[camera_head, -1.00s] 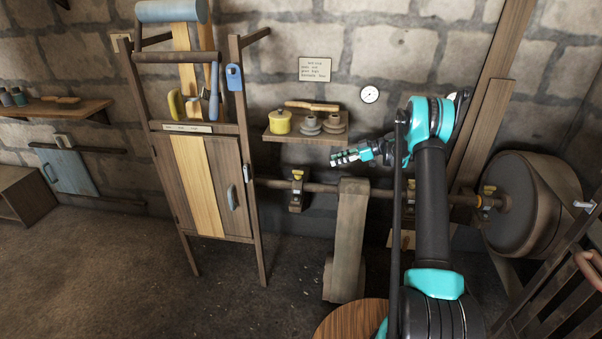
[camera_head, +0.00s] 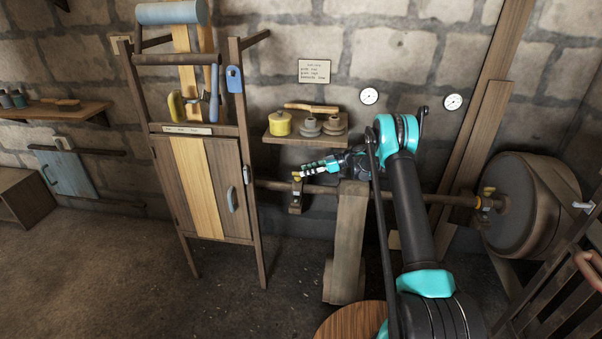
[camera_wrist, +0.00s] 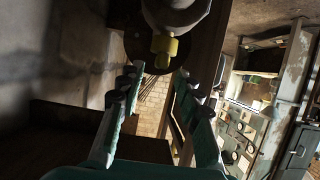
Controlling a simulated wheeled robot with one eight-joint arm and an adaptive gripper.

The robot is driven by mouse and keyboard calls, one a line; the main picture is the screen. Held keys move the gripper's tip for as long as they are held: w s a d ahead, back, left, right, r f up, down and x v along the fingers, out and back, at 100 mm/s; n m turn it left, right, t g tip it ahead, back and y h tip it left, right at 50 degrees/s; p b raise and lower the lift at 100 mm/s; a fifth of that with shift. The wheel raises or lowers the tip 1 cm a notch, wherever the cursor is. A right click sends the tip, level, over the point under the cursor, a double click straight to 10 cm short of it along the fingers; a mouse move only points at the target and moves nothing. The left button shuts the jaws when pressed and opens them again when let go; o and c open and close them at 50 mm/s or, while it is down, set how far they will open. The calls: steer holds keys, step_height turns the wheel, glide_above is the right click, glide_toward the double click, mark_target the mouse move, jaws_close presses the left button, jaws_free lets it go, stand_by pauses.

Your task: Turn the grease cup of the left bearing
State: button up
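The left bearing (camera_head: 295,203) holds the dark shaft under the wall shelf. Its small yellow grease cup (camera_head: 296,175) sits on top, partly hidden by my fingertips in the head view. My gripper (camera_head: 306,170) reaches in from the right, with its tips at the cup. In the wrist view the fingers of my gripper (camera_wrist: 155,88) are spread, with nothing between them. A yellow fitting (camera_wrist: 164,46), apparently the grease cup, lies just beyond the fingertips, under a pale rounded part. I cannot tell whether a finger touches it.
A wooden shelf (camera_head: 270,139) with a yellow pot (camera_head: 280,123) is close above my gripper. A wooden post (camera_head: 347,240) stands below the forearm. The right bearing's yellow cup (camera_head: 488,191) is by the large drum (camera_head: 510,210). A tool cabinet (camera_head: 200,185) stands left.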

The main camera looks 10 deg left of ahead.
mark_target(298, 172)
steer(key=shift+x, duration=1.5)
jaws_close()
